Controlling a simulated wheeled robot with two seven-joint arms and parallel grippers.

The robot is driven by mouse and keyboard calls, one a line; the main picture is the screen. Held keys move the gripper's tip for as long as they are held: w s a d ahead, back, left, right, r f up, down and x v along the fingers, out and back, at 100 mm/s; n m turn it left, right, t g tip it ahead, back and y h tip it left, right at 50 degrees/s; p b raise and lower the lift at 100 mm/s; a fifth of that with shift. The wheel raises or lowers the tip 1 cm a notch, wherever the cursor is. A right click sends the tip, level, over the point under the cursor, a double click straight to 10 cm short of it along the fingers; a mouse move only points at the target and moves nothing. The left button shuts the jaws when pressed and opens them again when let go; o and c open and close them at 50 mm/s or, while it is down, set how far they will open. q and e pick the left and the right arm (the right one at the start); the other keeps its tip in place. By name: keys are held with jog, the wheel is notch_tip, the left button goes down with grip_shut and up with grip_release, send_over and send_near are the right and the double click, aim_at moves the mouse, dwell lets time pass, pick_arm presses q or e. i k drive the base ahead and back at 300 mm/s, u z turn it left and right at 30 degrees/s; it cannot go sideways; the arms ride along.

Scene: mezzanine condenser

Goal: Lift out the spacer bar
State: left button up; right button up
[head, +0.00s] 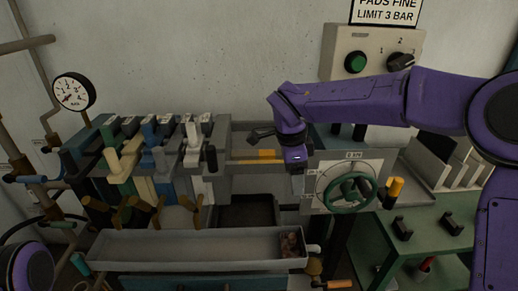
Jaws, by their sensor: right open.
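A yellow bar (253,156), which looks like the spacer bar, lies level in the gap of the filter press, between the pale end block at its left and the wheel plate at its right. My right gripper (273,153) is open and empty at the bar's right end. One dark finger is above the bar and the other is lower, to its right. The hand hides the bar's right end, and I cannot tell whether a finger touches it. My left gripper is out of view.
A stack of coloured press plates (150,160) stands left of the gap. A long grey trough (190,248) runs in front. A green handwheel (348,193) is on the right plate. A green table (430,235) holds black blocks. A control box (370,50) is on the wall.

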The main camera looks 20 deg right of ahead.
aim_at(259, 154)
jog(key=z, duration=0.05)
jog(key=i, duration=0.85)
